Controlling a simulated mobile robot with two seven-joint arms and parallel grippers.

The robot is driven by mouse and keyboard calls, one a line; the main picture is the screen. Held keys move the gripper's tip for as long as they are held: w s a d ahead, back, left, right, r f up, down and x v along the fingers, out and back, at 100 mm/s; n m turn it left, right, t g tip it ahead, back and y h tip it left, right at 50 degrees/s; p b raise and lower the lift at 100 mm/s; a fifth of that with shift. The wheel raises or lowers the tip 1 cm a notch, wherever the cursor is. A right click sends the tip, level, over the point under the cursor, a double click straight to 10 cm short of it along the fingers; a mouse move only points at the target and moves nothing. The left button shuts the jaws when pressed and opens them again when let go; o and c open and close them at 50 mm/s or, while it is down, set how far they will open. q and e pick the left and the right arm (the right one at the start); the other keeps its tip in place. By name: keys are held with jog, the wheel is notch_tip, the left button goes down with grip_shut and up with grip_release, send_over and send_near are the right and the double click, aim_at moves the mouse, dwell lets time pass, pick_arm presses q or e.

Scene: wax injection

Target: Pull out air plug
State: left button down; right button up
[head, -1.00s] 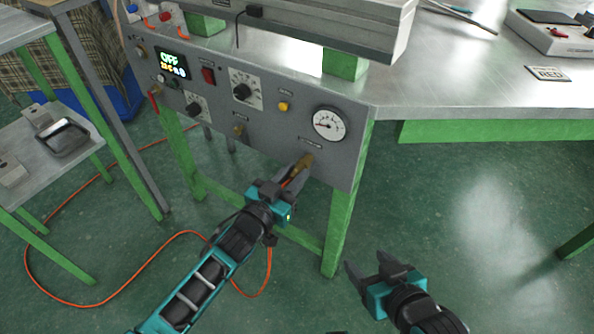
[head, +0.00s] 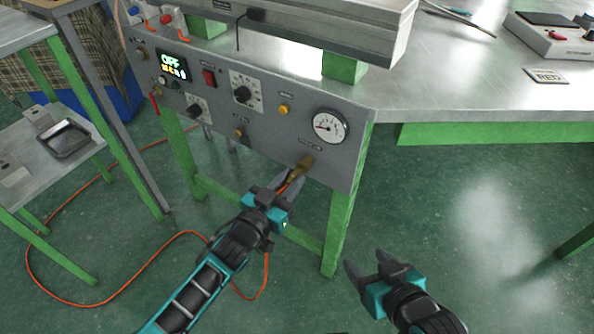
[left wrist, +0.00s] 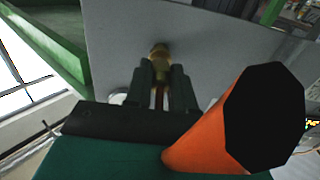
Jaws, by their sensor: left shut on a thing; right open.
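The brass air plug (head: 297,172) sits at the lower right of the grey control panel (head: 262,128), below the pressure gauge. An orange hose runs from it. My left gripper (head: 288,183) is shut on the plug's hose end, in front of the panel. In the left wrist view the brass fitting (left wrist: 160,57) shows just beyond the fingertips (left wrist: 162,75), against the panel face. I cannot tell whether the plug is still seated in its socket. My right gripper (head: 371,272) is open and empty, low to the right of the panel's green leg.
The gauge (head: 329,126), dials and a display reading OFF are on the panel. The orange hose (head: 150,262) loops over the green floor. A metal side table (head: 40,185) with a tray stands at left. A steel worktop (head: 460,80) is at right; floor below it is clear.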

aim_at(287, 185)
pick_arm(q)
jog(key=shift+p+v, duration=0.85)
jog(key=shift+v, duration=0.7)
jog(key=shift+s+a+p, duration=0.35)
jog(key=shift+s+a, duration=0.05)
jog(key=shift+s, duration=0.25)
pick_arm(e)
notch_tip(287, 185, up, 3)
jog(key=shift+f, duration=0.15)
pick_arm(q)
jog(key=s+a+r+n+t+y, duration=0.35)
jog(key=a+r+n+y, duration=0.55)
jog(key=a+r, duration=1)
notch_tip(287, 185, up, 11)
jog(key=d+m+y+p, duration=0.1)
jog(key=d+m+p, duration=0.1)
jog(key=p, duration=1)
jog(key=shift+s+f, duration=0.25)
jog(key=shift+s, duration=0.25)
pick_arm(e)
jog(key=s+d+r, duration=0.1)
jog(key=d+r, duration=0.2)
jog(key=r, duration=0.4)
jog(key=shift+s+d+r+h, duration=0.15)
jog(key=shift+s+r+h, duration=0.1)
jog(key=shift+r+h, duration=0.15)
jog(key=shift+f, duration=0.1)
